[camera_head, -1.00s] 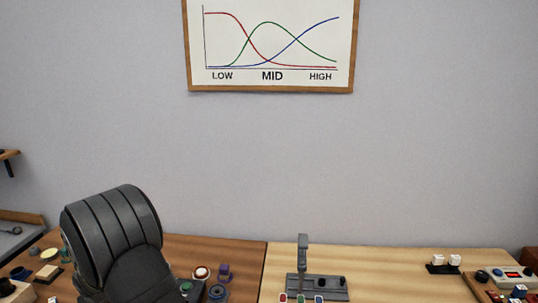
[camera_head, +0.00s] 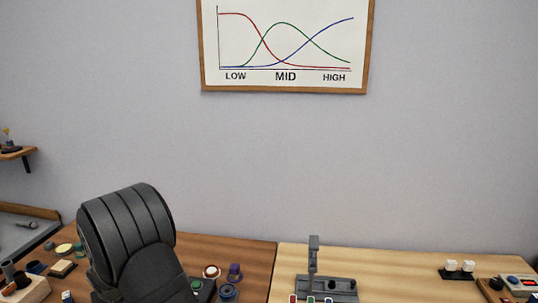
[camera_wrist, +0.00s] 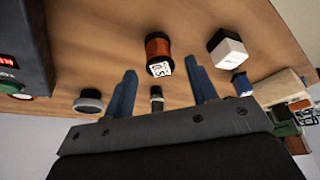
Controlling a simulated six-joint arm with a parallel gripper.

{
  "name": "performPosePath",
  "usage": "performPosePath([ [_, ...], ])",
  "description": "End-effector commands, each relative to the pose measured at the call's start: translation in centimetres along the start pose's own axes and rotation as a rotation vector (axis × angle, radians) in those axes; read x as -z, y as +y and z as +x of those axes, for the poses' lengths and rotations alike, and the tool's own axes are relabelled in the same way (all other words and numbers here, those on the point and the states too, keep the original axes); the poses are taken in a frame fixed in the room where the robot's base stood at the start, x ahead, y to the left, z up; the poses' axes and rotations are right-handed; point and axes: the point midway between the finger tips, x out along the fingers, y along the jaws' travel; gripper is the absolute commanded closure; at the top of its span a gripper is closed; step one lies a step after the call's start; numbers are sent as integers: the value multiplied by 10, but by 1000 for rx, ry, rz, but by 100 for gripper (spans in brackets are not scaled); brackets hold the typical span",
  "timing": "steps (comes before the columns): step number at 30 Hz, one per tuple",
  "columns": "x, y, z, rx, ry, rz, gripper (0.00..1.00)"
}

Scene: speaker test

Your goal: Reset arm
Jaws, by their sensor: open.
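My gripper (camera_wrist: 163,90) shows in the wrist view with its two blue-grey fingers apart and nothing between them touching either one. Past the fingertips, a copper-coloured coil (camera_wrist: 158,52) with a white label lies on the wooden surface. A small dark cylinder (camera_wrist: 156,98) shows between the fingers, nearer the gripper's base. In the head view my dark, ribbed arm covers part of the brown table, and my gripper does not show there.
A white-topped block (camera_wrist: 228,47) and a grey knob-like part (camera_wrist: 90,101) flank the fingers. In the head view, a grey test stand (camera_head: 325,286) is on the light table (camera_head: 400,265). Small parts crowd the brown table. A framed chart (camera_head: 285,88) hangs behind.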

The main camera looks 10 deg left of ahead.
Motion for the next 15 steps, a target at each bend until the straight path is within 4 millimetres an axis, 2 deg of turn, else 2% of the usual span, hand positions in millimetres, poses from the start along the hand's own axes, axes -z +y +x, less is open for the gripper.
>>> performPosePath([
  [3, -1, 0, 22, -1, -4, 0, 48],
  [7, -2, 0, 40, -1, -3, 1, 48],
  [9, 8, 0, 20, 1, 5, 1, 48],
  [13, 17, 0, -5, 1, 4, 1, 48],
  [15, 15, 14, -13, -1, 1, 6, 48],
])
